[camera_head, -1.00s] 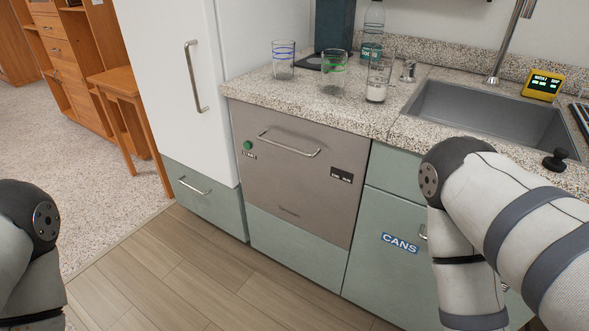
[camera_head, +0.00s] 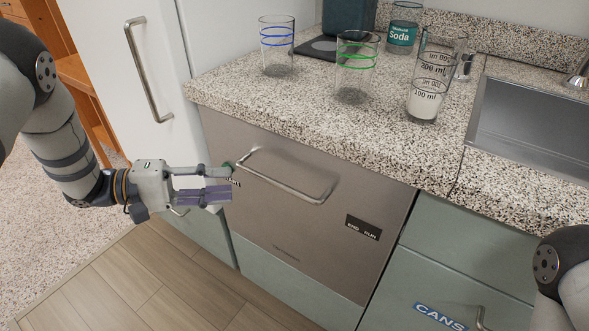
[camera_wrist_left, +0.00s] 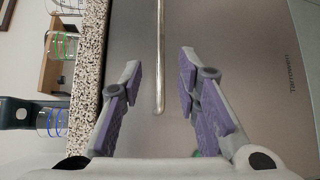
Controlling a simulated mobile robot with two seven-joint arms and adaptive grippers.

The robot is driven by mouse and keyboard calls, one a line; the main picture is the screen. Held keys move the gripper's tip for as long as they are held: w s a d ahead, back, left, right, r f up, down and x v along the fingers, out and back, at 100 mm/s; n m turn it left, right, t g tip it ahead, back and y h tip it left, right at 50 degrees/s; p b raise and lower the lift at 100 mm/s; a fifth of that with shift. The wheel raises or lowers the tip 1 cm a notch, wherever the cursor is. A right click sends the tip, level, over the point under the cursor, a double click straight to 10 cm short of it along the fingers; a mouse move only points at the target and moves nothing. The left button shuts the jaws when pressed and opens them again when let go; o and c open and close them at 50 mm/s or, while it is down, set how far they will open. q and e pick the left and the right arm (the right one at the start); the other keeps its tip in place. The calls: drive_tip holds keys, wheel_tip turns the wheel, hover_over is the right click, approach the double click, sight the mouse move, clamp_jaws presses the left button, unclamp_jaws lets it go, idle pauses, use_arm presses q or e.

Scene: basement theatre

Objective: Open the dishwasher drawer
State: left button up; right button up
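The dishwasher drawer is a brown-grey front panel (camera_head: 300,235) under the counter, closed flush. Its horizontal bar handle (camera_head: 285,182) runs along the upper part. My left gripper (camera_head: 228,182) is open and empty at the panel's left side, by the handle's left end. It overlaps the area of a green button (camera_head: 229,167). In the left wrist view the handle (camera_wrist_left: 159,60) shows in line with the gap between the purple-padded fingers; I cannot tell how deep it sits. My right gripper is out of view.
On the counter (camera_head: 270,110) stand a blue-ringed glass (camera_head: 277,50), a green-ringed glass (camera_head: 355,70), and a measuring glass (camera_head: 423,105) with white contents. A white fridge door (camera_head: 105,50) with a handle is at left. Wooden floor (camera_head: 135,280) is clear in front.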

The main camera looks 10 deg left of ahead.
sight(271, 183)
use_arm(q)
drive_tip(key=x, duration=1)
drive_tip(key=shift+d, duration=0.4)
clamp_jaws()
